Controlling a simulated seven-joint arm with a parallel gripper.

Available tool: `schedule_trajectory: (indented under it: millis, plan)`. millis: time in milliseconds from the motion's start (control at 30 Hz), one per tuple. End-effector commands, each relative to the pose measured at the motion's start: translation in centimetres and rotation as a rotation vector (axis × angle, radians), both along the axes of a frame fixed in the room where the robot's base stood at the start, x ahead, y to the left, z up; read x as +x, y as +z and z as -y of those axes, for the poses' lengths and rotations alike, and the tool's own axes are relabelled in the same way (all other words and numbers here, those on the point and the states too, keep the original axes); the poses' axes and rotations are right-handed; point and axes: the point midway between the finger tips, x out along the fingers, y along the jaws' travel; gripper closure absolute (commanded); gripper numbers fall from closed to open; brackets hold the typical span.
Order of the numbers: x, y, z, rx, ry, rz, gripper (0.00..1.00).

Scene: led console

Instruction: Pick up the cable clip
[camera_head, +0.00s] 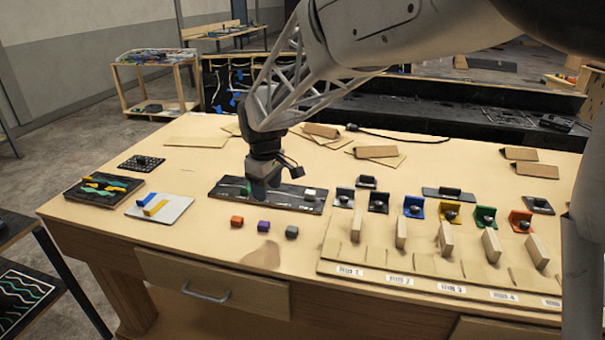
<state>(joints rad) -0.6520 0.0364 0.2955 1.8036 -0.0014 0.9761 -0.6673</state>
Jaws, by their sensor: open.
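My gripper (264,188) is open and points down over a dark board (225,190) with pale markings, left of the table's centre. It hides the middle of the board, so I cannot tell whether it touches anything there. A small green block (244,191) is on the board just left of the gripper, and a small white block (310,194) is toward its right end. An orange cube (237,221), a purple cube (263,226) and a grey cube (292,232) lie on the wood in front of the board. I cannot tell which small piece is the cable clip.
To the right, a wooden panel (345,262) carries upright wooden tabs below a row of coloured brackets with black knobs. At left are a white plate (176,208) with blue and yellow bars and a black tray (82,198). Bare wood lies in front of the cubes.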

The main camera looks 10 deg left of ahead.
Motion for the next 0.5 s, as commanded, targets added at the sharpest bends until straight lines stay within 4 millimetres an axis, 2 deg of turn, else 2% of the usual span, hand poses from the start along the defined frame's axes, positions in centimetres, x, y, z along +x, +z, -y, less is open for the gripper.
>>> schedule_trajectory:
  millis: [33,200,333,500]
  plan:
    - [0.0,-0.8,-2.0,-0.005,0.038,-0.005,0.45]
    - [0.0,-2.8,-6.8,-0.014,0.139,-0.017,0.45]
    - [-0.2,-3.7,-8.8,-0.019,0.183,-0.021,0.45]
    - [-0.2,-4.0,-9.5,-0.02,0.2,-0.023,0.45]
